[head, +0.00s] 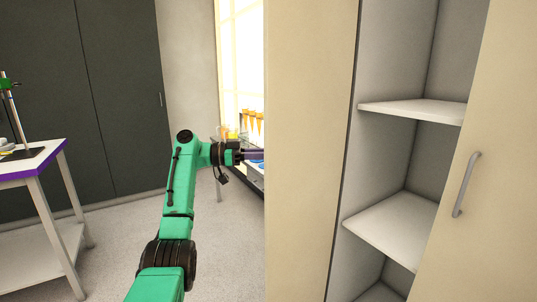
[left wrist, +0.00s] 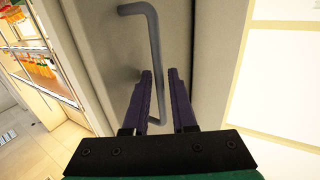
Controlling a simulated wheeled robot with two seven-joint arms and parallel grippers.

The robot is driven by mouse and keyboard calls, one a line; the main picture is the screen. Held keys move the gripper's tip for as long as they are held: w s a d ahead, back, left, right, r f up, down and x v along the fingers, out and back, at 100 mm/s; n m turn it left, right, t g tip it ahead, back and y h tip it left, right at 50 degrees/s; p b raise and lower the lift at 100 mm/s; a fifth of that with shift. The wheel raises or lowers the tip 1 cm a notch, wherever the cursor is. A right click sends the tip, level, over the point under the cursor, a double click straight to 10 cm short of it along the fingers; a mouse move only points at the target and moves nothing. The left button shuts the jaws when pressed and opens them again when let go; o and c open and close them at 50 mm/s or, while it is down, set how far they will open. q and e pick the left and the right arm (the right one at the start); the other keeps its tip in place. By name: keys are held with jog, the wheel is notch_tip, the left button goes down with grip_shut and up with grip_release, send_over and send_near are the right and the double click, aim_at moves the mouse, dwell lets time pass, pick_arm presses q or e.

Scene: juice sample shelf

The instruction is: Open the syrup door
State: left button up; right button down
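A tall cream door panel (head: 308,150) stands left of the open cabinet interior in the head view. My left arm reaches to its left edge; the left gripper (head: 252,155) is partly hidden behind that edge. In the left wrist view, a grey bar handle (left wrist: 154,40) is mounted on a pale panel (left wrist: 105,60). The purple fingers of the left gripper (left wrist: 160,72) are apart, with the handle's bar between them, near the left finger; firm contact cannot be seen. No label shows which door is the syrup one. My right gripper is out of view.
The cabinet has empty white shelves (head: 400,228). A cream door with a grey handle (head: 467,185) is at the right. A white table (head: 35,170) stands at the left; orange-filled tubes (head: 253,122) stand behind my gripper. Grey floor (head: 110,255) is clear between.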

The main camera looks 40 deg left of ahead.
pick_arm(q)
jog(key=p+v, duration=0.2)
jog(key=v, duration=1.2)
jog(key=shift+a+p, duration=0.15)
jog(key=shift+p, duration=0.15)
jog(key=shift+s, duration=0.1)
